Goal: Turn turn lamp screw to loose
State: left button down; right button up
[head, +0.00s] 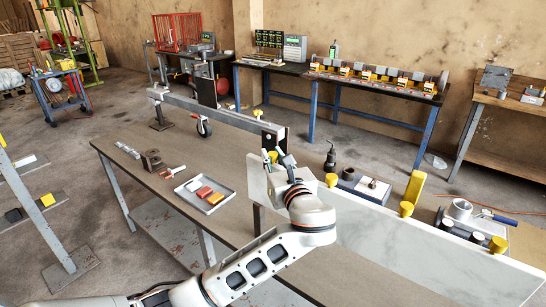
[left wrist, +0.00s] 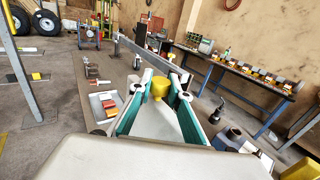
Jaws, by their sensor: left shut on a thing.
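My left gripper (head: 281,160) reaches up from the bottom left to the left end of a pale upright panel (head: 400,243). It is shut on a yellow screw knob (head: 272,156). In the left wrist view the yellow screw knob (left wrist: 160,88) sits between the two fingertips of the left gripper (left wrist: 164,90). I cannot tell how far the screw is turned, and its shank is hidden. Other yellow knobs stand along the panel, one (head: 331,179) just right of the gripper and another (head: 406,208) farther right. My right gripper is not in view.
A grey tray (head: 222,203) with red and orange blocks lies on the long brown table (head: 130,178). A dark bottle-like tool (head: 330,157) stands behind the panel. A long metal beam (head: 225,118) with a caster wheel stands beyond. Blue-legged benches line the wall.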

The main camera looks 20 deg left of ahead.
pick_arm(q)
jog(key=shift+r, duration=0.2)
jog(key=c, duration=1.9)
grip_release()
jog(key=shift+f, duration=0.1)
jog(key=shift+s+d+f, duration=0.1)
jog(key=shift+s+d, duration=0.15)
jog(key=shift+s, duration=0.1)
jog(key=v, duration=1.1)
